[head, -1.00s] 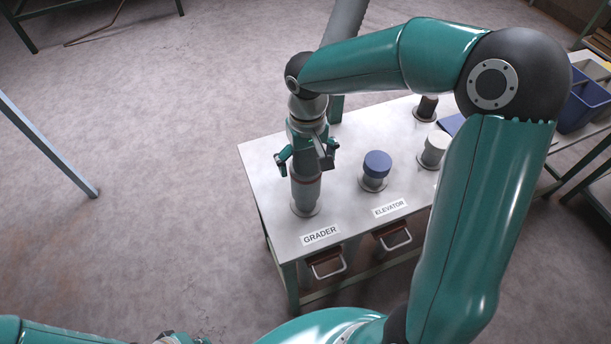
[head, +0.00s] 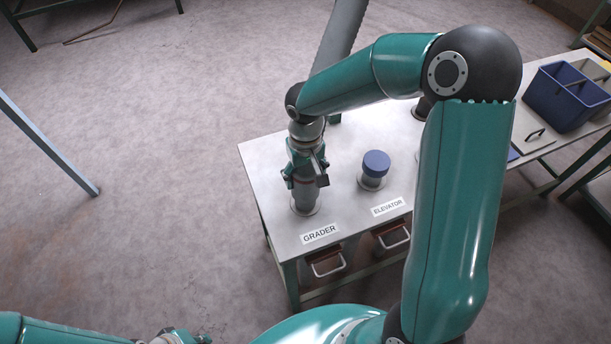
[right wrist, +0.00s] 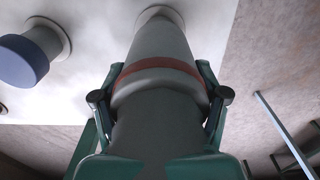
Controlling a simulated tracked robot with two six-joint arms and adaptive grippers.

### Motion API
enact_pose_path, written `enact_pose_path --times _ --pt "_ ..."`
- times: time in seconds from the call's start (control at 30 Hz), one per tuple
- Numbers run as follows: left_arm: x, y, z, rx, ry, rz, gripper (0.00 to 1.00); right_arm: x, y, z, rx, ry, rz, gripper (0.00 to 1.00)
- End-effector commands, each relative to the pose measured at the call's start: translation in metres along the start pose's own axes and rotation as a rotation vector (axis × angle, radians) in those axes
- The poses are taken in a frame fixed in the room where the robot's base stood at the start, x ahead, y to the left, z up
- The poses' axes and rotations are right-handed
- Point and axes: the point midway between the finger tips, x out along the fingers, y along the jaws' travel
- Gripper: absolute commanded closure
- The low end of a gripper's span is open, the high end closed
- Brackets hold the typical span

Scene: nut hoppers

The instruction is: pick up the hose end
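The hose end (head: 306,193) is a grey upright cylinder on a round flange behind the GRADER label (head: 319,233). In the right wrist view the hose end (right wrist: 155,50) shows as a pale grey sleeve with a red band, its lower end at the bench. My right gripper (head: 306,178) is around its upper part from above. In the right wrist view the fingers (right wrist: 161,96) lie against both sides of it, near the red band, with no clear gap. The left gripper (head: 176,338) is only partly in view at the bottom edge; its fingers cannot be made out.
A blue-capped port (head: 375,168) stands just right, behind the ELEVATOR label (head: 388,206). A thick grey tube (head: 341,38) rises behind the bench (head: 262,178). A blue bin (head: 568,97) sits at the far right. The floor left of the bench is open.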

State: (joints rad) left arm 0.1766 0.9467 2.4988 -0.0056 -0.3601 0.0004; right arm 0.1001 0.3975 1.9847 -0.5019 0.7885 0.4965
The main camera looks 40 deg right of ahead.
Motion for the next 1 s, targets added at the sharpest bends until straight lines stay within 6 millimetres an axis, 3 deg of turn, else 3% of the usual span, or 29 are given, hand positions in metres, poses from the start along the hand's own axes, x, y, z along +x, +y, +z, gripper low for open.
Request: enact_pose_path --times 0.03,0.23,0.67,0.87,1.0 --pt "0.000 0.000 0.000 0.000 0.000 0.000 1.00 0.000 0.000 0.000 0.000 0.000 0.000 0.42" --pt "0.000 0.000 0.000 0.000 0.000 0.000 1.00 -0.001 0.000 0.000 0.000 0.001 0.000 0.72" --pt "0.001 0.000 0.000 0.000 0.000 0.000 1.00 -0.009 0.000 -0.001 0.001 0.004 -0.001 0.72" --pt "0.002 -0.001 0.000 0.000 0.000 0.000 1.00 -0.034 0.000 -0.001 0.001 0.007 -0.002 0.72" --pt "0.004 -0.001 0.000 0.000 0.000 0.000 1.00 -0.066 0.000 -0.001 0.002 0.010 -0.003 0.72"
